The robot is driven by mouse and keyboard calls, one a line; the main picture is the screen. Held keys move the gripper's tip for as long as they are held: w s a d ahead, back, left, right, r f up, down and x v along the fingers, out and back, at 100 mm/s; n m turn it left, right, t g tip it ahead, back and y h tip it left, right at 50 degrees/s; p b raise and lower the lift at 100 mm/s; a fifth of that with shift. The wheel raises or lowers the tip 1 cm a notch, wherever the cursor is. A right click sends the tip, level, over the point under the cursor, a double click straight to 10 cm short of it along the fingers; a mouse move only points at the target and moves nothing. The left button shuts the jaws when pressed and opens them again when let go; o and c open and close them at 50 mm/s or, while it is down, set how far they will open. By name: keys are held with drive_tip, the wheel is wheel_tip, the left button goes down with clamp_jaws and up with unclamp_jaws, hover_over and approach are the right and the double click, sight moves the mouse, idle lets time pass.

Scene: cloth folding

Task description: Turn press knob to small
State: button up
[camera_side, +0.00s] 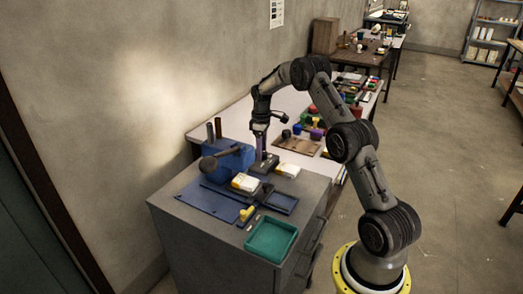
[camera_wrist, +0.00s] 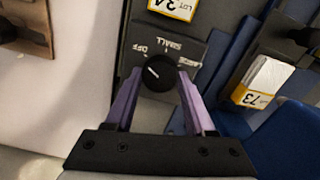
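The press knob (camera_wrist: 160,73) is round and black, on a dark panel (camera_wrist: 133,62) marked OFF, SMALL and LARGE in the wrist view. A pale mark on the knob appears to point toward OFF. My gripper (camera_wrist: 158,78) has two purple fingers, one on each side of the knob, with small gaps showing, so it looks open around it. In the side view my gripper (camera_side: 261,152) points down over the dark press box (camera_side: 262,167) on the grey cabinet. The knob itself is too small to make out there.
A blue box (camera_side: 236,160) with a dark-handled tool stands left of my gripper. White and yellow packs (camera_side: 245,183) lie in front and to the right. A teal tray (camera_side: 271,240) is at the cabinet's front. A table (camera_side: 222,118) with several items stands behind.

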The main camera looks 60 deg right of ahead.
clamp_jaws()
drive_tip(key=m, duration=0.5)
drive_tip(key=shift+m, duration=0.3)
drive_tip(key=m, duration=0.6)
drive_tip(key=shift+r, duration=0.1)
idle(0.4)
drive_tip(key=o, duration=0.6)
unclamp_jaws()
